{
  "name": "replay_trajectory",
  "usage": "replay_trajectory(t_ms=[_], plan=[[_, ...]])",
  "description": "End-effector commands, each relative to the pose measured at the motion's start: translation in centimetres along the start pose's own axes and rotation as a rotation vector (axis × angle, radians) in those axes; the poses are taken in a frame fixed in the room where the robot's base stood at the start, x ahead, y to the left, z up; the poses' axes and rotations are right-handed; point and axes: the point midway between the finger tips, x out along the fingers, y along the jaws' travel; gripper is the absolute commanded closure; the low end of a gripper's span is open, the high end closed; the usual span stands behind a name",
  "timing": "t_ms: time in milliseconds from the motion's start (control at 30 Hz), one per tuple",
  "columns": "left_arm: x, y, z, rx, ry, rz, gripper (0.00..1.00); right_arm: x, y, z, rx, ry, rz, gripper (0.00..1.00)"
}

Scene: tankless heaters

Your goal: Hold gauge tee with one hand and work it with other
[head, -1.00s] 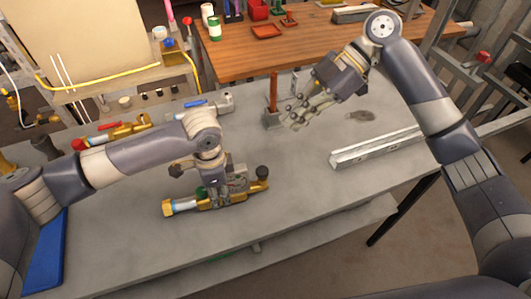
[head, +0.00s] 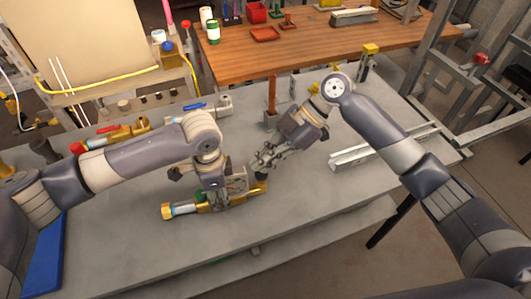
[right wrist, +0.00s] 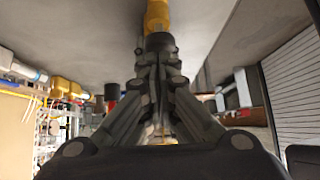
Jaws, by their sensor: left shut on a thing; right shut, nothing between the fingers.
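The gauge tee (head: 187,209) is a brass fitting with a pale blue band near its left end, lying on the grey bench in the head view. My left gripper (head: 213,203) comes down from above and is shut on its middle, hiding part of it. My right gripper (head: 258,166) is shut and empty at the tee's right end, where a black knob (head: 262,176) is mostly hidden behind the fingers. In the right wrist view the closed fingertips (right wrist: 157,58) are right at the black knob (right wrist: 159,42), with brass beyond it. I cannot tell whether they touch.
A valve with a blue handle (head: 195,106) and a brass fitting with a red end (head: 115,134) lie at the back left of the bench. A metal channel (head: 350,160) lies at the right. A blue mat (head: 42,255) is at the left front. The front bench is clear.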

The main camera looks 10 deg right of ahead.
Motion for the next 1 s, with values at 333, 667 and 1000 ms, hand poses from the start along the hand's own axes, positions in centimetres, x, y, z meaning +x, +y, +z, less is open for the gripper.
replay_trajectory(t_ms=[333,667,1000], plan=[[0.1,0.0,0.0,0.000,-0.001,0.001,1.00,0.3,0.0,0.3,0.001,0.000,-0.001,1.00],[0.1,0.1,0.0,0.000,-0.001,0.001,1.00,1.8,-0.1,1.8,0.000,-0.001,-0.002,1.00],[0.1,0.1,0.0,0.000,-0.001,0.002,1.00,0.9,0.0,1.0,-0.002,-0.002,0.000,1.00]])
